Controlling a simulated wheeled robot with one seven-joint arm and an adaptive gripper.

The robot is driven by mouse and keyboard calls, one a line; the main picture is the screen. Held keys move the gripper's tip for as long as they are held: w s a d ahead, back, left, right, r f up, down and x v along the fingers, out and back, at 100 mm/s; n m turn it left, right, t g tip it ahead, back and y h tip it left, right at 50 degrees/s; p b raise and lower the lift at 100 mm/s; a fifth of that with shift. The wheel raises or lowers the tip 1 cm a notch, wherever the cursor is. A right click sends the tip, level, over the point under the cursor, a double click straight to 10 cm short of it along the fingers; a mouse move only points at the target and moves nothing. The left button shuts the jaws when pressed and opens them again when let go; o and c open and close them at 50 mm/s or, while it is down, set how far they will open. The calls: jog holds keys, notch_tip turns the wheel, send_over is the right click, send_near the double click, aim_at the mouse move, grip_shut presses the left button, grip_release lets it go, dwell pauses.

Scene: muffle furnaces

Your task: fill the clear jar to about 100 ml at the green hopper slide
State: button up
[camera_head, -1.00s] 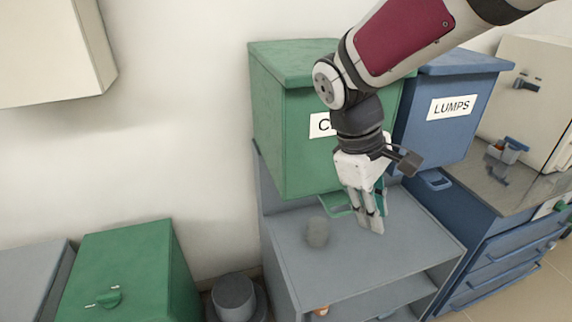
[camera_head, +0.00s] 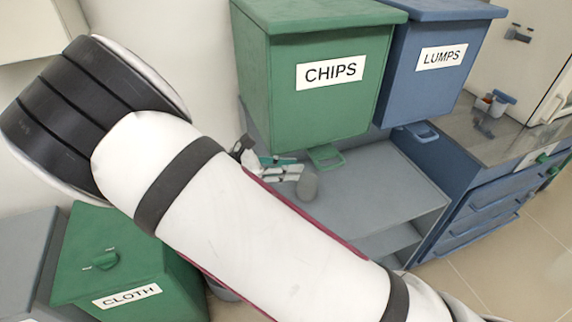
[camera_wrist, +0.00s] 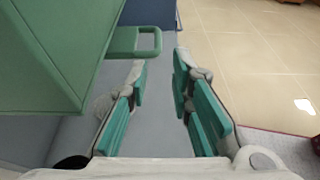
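The green hopper (camera_head: 312,100) labelled CHIPS hangs over a grey shelf unit. Its green slide handle (camera_head: 325,156) sticks out underneath and also shows in the wrist view (camera_wrist: 135,42). The jar (camera_head: 308,186), greyish and see-through, stands on the shelf just below and left of the slide. My gripper (camera_head: 290,170) is low over the shelf, its teal-padded fingers beside the jar, partly hidden by my arm. In the wrist view my gripper (camera_wrist: 158,95) is open, with a clear gap between the pads. I cannot make out the jar's contents or its marks.
A blue LUMPS hopper (camera_head: 435,75) stands right of the green one. The grey shelf top (camera_head: 385,195) is free to the right of the jar. A green CLOTH bin (camera_head: 110,265) stands at lower left. My arm hides much of the middle.

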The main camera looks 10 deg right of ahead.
aim_at(333, 166)
jog(key=x, duration=0.6)
jog(key=p+x, duration=0.1)
jog(key=x, duration=0.6)
jog(key=shift+w+d+f, duration=0.1)
jog(key=shift+w+d, duration=0.15)
grip_shut()
